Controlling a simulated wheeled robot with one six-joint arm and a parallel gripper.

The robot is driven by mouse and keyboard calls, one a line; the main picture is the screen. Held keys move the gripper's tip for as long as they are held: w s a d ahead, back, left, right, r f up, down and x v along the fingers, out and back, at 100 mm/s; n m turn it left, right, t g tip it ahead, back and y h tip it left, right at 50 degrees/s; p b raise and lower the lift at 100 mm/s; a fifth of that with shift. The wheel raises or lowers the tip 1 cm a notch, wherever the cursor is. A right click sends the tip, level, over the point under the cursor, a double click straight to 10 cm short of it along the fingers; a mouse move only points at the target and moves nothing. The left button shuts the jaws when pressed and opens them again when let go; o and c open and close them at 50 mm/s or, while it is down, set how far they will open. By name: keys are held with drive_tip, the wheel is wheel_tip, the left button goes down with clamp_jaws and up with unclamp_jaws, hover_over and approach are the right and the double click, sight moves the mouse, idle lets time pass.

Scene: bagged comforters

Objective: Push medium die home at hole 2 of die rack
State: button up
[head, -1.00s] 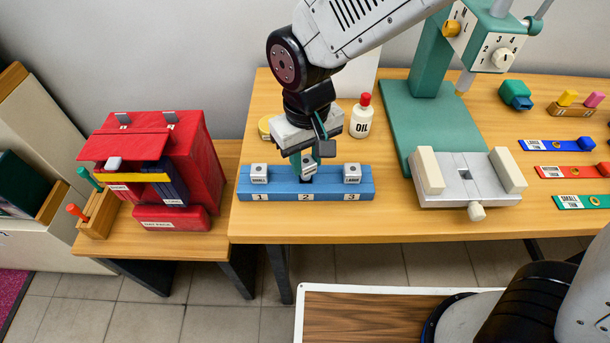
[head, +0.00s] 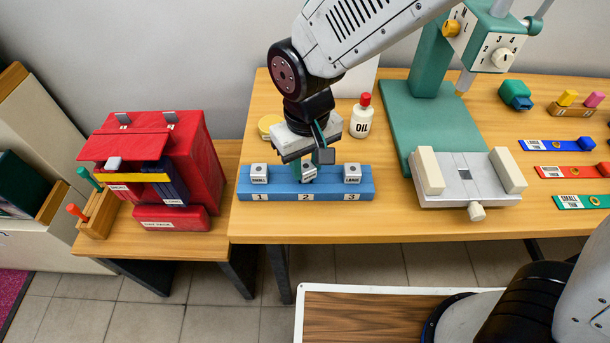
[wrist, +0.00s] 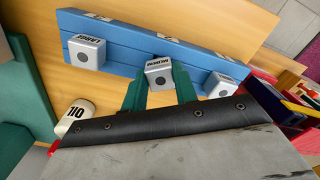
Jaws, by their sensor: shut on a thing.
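The blue die rack (head: 283,194) lies on the wooden table, its front marked 1, 2 and 3. The medium die (head: 308,172), a pale block with a dark round mark on top, is at hole 2. It also shows in the wrist view (wrist: 158,76). My gripper (wrist: 160,92) comes from above, its green fingers shut on the die's sides. The small die (head: 260,173) stands at hole 1 and the large die (head: 352,173) at hole 3. The medium die looks about level with them; its underside is hidden, so I cannot tell any small gap.
A green press (head: 405,125) with a grey vise (head: 466,182) stands to the right. A red case (head: 205,150) is on a lower table at left. The table front is clear.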

drive_tip(key=shift+f, duration=0.4)
idle(0.4)
drive_tip(key=o, duration=1.8)
drive_tip(key=shift+r, duration=3.5)
drive_tip(key=shift+r, duration=0.1)
